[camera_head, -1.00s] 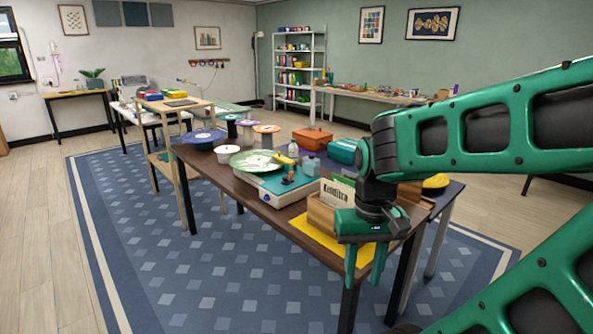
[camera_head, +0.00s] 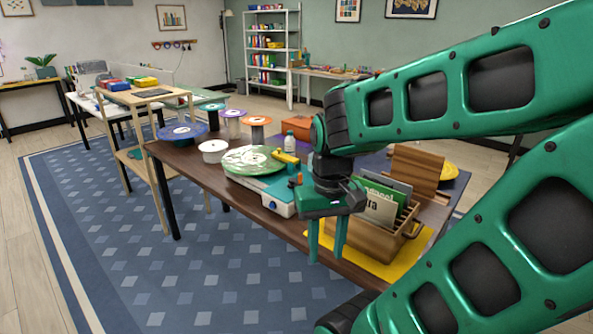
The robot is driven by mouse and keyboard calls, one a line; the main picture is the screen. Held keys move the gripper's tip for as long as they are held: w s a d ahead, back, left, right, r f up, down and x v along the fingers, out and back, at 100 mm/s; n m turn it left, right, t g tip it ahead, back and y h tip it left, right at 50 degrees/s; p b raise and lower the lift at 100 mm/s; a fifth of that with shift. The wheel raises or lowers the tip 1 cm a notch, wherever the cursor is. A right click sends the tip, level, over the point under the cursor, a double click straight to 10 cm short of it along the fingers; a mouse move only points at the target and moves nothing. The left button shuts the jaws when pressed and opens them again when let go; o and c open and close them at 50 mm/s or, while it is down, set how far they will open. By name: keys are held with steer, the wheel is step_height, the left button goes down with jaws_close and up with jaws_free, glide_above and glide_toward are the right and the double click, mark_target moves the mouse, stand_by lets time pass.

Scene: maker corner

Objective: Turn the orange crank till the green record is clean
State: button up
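The green record (camera_head: 246,160) lies flat on a teal and white machine (camera_head: 277,206) on the dark wooden table. Pale white smudges show on the record. A yellow arm (camera_head: 285,157) sits at the record's right edge. A small orange part (camera_head: 299,179), which looks like the crank, shows at the machine's right side, partly hidden by my gripper. My gripper (camera_head: 327,241) points down with its two fingers apart and nothing between them. In the picture it is right of the machine, in front of the table's near edge; I cannot tell its exact distance from the crank.
A wooden crate (camera_head: 362,240) with record sleeves stands on a yellow mat (camera_head: 414,257) right of my gripper. A white tub (camera_head: 213,151), a blue disc (camera_head: 182,132) and spools stand left of the machine. A clear bottle (camera_head: 290,141) and orange box (camera_head: 297,124) stand behind it.

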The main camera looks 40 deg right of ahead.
steer(key=shift+w+a, duration=0.15)
steer(key=shift+a, duration=0.05)
steer(key=m+t+h, duration=0.5)
steer(key=t+h, duration=0.5)
steer(key=h, duration=0.5)
glide_toward(300, 176)
steer(key=x, duration=0.4)
steer(key=shift+w+f, duration=0.15)
steer(key=x, duration=1)
steer(key=shift+w+d, duration=0.2)
steer(key=shift+d, duration=0.2)
